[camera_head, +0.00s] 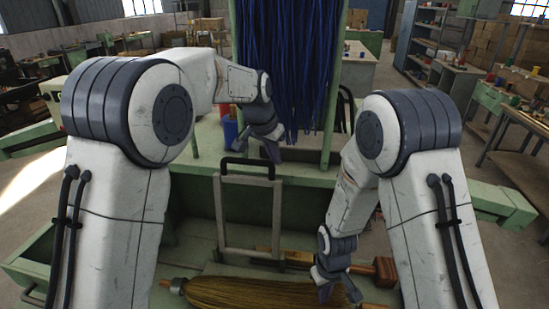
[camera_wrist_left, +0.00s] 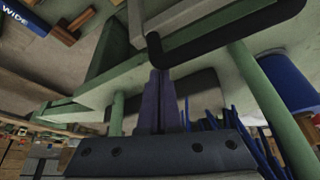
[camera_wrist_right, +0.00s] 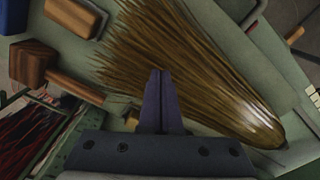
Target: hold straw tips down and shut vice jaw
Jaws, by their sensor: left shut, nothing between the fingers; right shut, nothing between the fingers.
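A bundle of brown straw (camera_head: 255,292) lies on the green bench, with its narrow end to the left and its tips fanning to the right. My right gripper (camera_head: 338,292) is shut and empty beside the tips. In the right wrist view its fingers (camera_wrist_right: 160,78) overlap the edge of the straw (camera_wrist_right: 195,70); contact cannot be told. A grey metal frame with a black handle (camera_head: 250,160), seemingly the vice jaw's, stands upright. My left gripper (camera_head: 272,150) is shut and empty just behind and right of the handle. In the left wrist view the handle (camera_wrist_left: 225,42) crosses close beyond the fingertips.
Blue strands (camera_head: 285,60) hang behind my left gripper. A blue cup (camera_head: 230,130) stands on the bench's raised ledge.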

